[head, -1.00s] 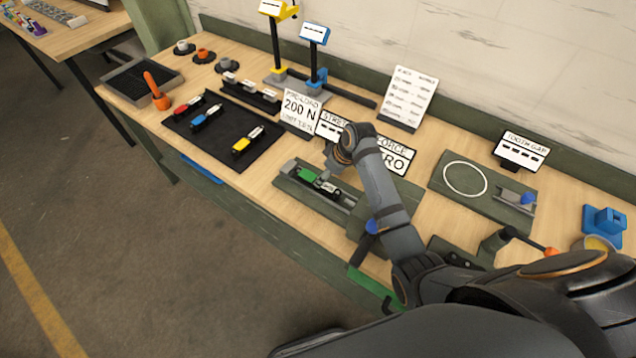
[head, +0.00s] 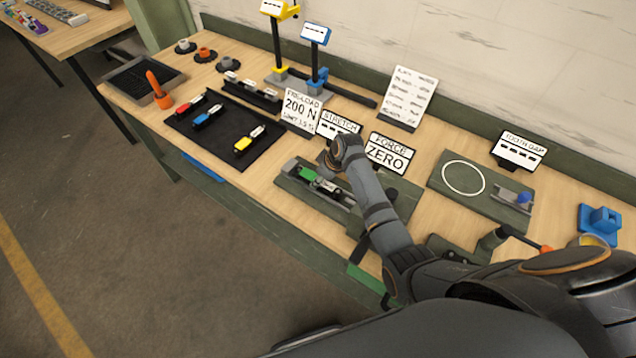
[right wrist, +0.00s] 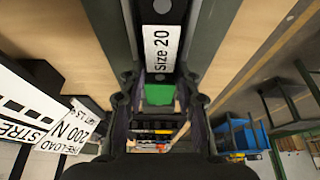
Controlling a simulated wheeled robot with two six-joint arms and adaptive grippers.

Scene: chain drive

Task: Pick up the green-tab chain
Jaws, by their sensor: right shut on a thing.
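The green-tab chain shows its green tab (head: 308,174) and a white label at the channel of the grey-green test fixture (head: 290,182) in the head view. In the right wrist view its green tab (right wrist: 160,95) lies below a white "Size 20" label (right wrist: 163,48). My right gripper (right wrist: 162,82) is shut on the chain, with a finger on each side. In the head view my right wrist covers the gripper's fingertips, and I cannot tell whether the chain is clear of the fixture. My left gripper is not in view.
Red, blue and yellow-tab chains lie on a black mat (head: 222,130) to the left. "STRETCH" and "FORCE ZERO" signs (head: 387,152) stand just behind the fixture. A green board (head: 480,190) with a white ring lies to the right.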

